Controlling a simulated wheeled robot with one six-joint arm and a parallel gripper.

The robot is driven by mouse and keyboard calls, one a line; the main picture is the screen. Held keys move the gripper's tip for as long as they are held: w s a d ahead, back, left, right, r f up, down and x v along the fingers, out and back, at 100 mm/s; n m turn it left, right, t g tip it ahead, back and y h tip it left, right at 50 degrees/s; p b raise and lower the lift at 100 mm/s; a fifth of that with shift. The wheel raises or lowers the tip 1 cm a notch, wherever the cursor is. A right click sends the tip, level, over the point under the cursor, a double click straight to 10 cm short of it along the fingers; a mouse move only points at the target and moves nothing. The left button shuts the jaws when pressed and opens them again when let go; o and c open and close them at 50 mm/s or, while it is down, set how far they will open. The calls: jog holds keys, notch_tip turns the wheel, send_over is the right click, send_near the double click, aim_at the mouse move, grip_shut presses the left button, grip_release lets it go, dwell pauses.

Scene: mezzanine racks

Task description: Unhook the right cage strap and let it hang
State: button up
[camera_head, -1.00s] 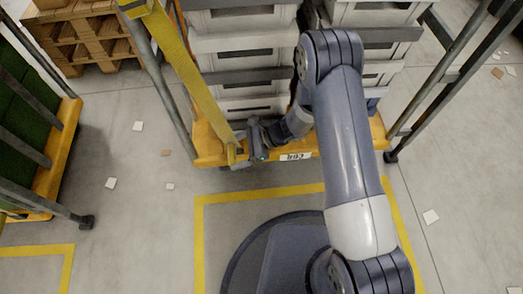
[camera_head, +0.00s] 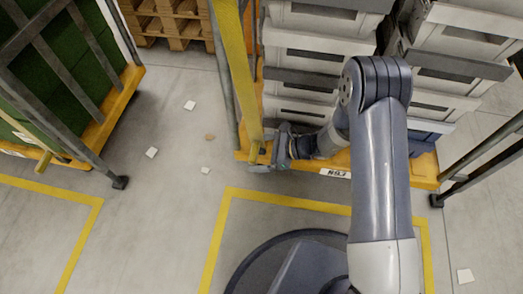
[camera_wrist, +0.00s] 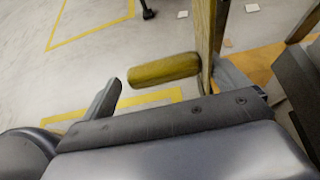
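The yellow strap (camera_head: 237,80) runs taut down the left side of the crate-filled cage, its lower end near the left corner of the yellow cage base (camera_head: 392,172). In the wrist view the strap (camera_wrist: 204,35) stands upright beside my right finger. A yellow bar-like handle (camera_wrist: 165,70) sticks out leftward from it. My gripper (camera_head: 263,160) is at the strap's lower end. In the wrist view my gripper (camera_wrist: 170,82) is open, with its fingers apart and the handle showing across the gap. I cannot tell whether a finger touches it. The hook itself is hidden.
Stacked grey crates (camera_head: 310,83) fill the cage. Another cage with green contents (camera_head: 75,62) stands at the left, with a yellow base (camera_head: 112,110). Wooden pallets (camera_head: 172,25) are at the back. Floor between the cages is clear except for paper scraps (camera_head: 151,152).

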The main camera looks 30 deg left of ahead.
jog(key=shift+o, duration=0.6)
jog(key=shift+w, duration=0.1)
jog(key=p+v, duration=0.3)
jog(key=v, duration=0.7)
jog(key=shift+d+r, duration=0.25)
jog(key=shift+d, duration=0.05)
jog(key=shift+a+f, duration=0.1)
jog(key=b+x, duration=0.2)
jog(key=x, duration=0.7)
jog(key=shift+a+f+b, duration=0.3)
jog(key=shift+b, duration=0.05)
